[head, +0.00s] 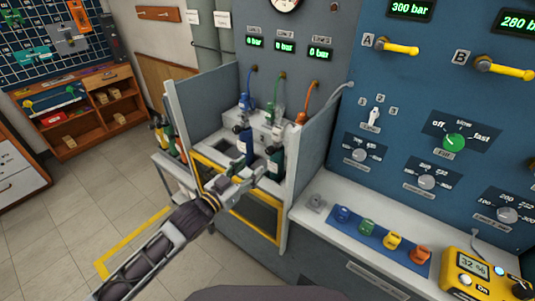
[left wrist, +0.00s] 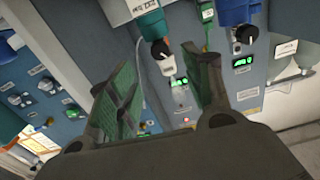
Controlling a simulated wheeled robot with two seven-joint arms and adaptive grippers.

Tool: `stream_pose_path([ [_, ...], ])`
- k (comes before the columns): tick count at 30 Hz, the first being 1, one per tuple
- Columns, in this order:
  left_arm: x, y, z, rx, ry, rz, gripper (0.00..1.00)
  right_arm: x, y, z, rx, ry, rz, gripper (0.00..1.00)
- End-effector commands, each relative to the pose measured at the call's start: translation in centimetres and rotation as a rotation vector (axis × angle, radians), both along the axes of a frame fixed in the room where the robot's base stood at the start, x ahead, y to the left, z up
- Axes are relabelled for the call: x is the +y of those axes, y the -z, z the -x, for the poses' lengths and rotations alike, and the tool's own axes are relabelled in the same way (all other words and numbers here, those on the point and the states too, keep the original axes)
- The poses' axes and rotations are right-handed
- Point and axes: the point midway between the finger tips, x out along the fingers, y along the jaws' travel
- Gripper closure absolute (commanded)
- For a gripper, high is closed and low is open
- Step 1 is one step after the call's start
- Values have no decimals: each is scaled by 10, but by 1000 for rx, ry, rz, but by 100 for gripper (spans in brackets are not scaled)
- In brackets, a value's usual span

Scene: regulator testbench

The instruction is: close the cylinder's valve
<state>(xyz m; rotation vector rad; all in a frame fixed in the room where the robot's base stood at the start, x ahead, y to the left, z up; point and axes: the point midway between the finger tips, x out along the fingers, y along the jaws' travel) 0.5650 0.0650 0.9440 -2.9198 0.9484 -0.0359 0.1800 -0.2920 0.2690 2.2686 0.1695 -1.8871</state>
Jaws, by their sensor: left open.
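A blue cylinder (head: 243,143) and a teal cylinder (head: 274,161) stand upright in the grey bay of the bench. In the left wrist view the teal cylinder (left wrist: 149,22) hangs in from the top, with a dark valve knob (left wrist: 160,47) and a white tag at its end. The blue cylinder (left wrist: 239,12) is to its right there, also with a dark knob (left wrist: 245,34). My left gripper (head: 250,173) is open and empty, in front of the cylinders. In the wrist view the teal cylinder's knob appears between its fingers; I cannot tell any contact. My right gripper is not in view.
Grey side walls and a yellow-framed front (head: 252,222) bound the bay. Coloured hoses rise behind the cylinders. A white ledge on the right holds several coloured caps on a blue strip (head: 370,240) and a yellow meter (head: 476,276). More cylinders stand left of the bay.

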Motion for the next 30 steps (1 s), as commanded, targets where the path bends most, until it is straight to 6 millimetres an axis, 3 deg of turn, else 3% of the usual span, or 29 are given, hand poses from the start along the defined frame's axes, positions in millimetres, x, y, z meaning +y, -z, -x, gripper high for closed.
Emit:
stream_pose_path([
  [30, -50, 0, -68, -1, 0, 1, 50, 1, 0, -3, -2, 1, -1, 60],
])
